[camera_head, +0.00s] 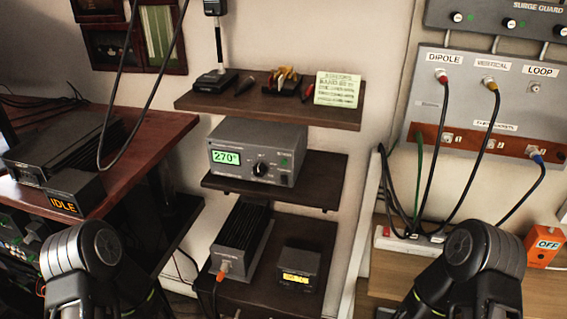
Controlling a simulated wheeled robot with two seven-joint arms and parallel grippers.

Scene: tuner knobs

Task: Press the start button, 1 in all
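A grey controller box (258,150) with a lit "270°" display (227,157) sits on the middle wall shelf. Its front has a black knob (260,168) and a small green spot (284,162) to the right of the knob, which may be a button. No label reading start is legible. My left arm shows at the lower left and my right arm at the lower right, both as dark rounded links. Neither gripper's fingers can be seen. Neither arm touches the box.
A grey panel (437,95) labelled dipole, vertical and loop has coloured cables plugged in on the right. An orange "OFF" box (544,246) lies below it. A black box reading "IDLE" (76,190) stands on the left desk. A heat-sink unit (243,240) and small meter (299,266) fill the lower shelf.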

